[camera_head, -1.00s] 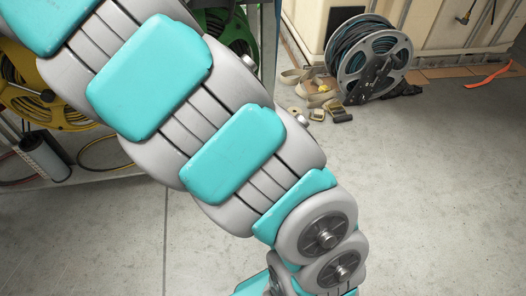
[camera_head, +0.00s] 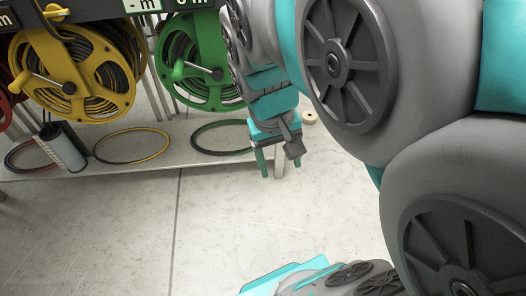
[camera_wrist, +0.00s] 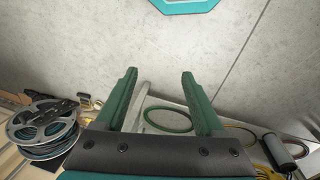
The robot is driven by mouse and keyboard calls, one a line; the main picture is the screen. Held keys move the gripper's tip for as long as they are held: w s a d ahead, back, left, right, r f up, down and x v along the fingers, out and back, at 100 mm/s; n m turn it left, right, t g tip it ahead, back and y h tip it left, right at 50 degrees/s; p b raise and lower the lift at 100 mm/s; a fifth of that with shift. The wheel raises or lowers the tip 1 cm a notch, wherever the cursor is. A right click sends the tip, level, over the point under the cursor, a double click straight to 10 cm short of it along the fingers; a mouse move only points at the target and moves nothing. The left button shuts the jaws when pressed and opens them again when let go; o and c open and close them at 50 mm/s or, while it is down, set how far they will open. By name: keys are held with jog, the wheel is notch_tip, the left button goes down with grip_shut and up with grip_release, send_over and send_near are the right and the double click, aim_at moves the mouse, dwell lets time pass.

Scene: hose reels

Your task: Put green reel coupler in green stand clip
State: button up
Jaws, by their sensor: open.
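The green reel (camera_head: 205,72) hangs upper center-left in the head view, with dark hose wound on it. A green hose loop (camera_head: 192,138) lies on the low shelf below it; the loop also shows between my fingers in the wrist view (camera_wrist: 146,118). My gripper (camera_head: 276,165) is at the shelf's right end, pointing down, below and right of the green reel. In the wrist view its two green fingers (camera_wrist: 158,76) are apart with nothing between their tips. I cannot make out the green coupler or the green stand clip in either view.
A yellow reel (camera_head: 85,80) hangs left of the green one. A yellow-black hose loop (camera_head: 120,160) and a dark cylinder (camera_head: 65,150) are on the shelf (camera_head: 185,172). A loose grey reel (camera_wrist: 42,128) stands at left in the wrist view. Concrete floor in front is clear.

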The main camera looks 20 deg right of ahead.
jog(key=s+a+f+n+g+y, duration=0.1)
jog(key=s+a+f, duration=0.3)
jog(key=s, duration=0.5)
jog(key=shift+s+a+f+n+g+y, duration=0.15)
jog(key=shift+s+f+n+g+y, duration=0.15)
jog(key=shift+f+n, duration=0.35)
jog(key=shift+o, duration=0.3)
jog(key=shift+w+f, duration=0.1)
jog(key=shift+f, duration=0.05)
